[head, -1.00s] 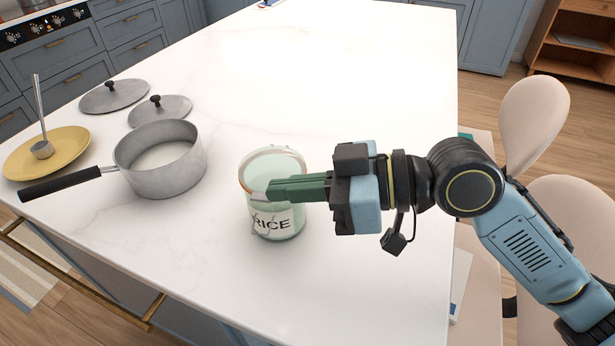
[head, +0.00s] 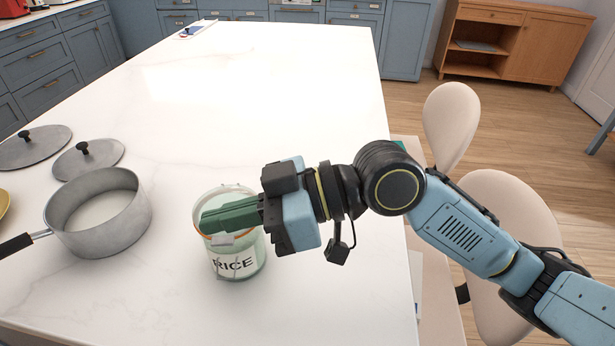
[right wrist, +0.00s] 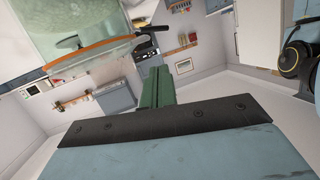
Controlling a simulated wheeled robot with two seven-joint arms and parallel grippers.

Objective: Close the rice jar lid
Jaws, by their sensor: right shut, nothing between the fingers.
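The rice jar (head: 245,262) is clear greenish glass with a RICE label and stands upright on the white counter. Its glass lid (head: 225,192) shows at the top, with an orange seal (head: 203,235) below it; whether the lid is fully down I cannot tell. My right gripper (head: 208,222) is shut and empty, its green fingers lying across the jar's upper part and hiding some of the lid and seal. The right wrist view shows the orange seal (right wrist: 90,54) beside the green fingers (right wrist: 157,88). I cannot tell whether they touch the jar. My left gripper is not in view.
A grey saucepan (head: 125,222) stands left of the jar, its black handle (head: 15,244) pointing left. Two grey pot lids (head: 105,162) (head: 50,152) lie behind it. The counter (head: 270,90) is clear behind the jar. Chairs (head: 450,130) stand off its right side.

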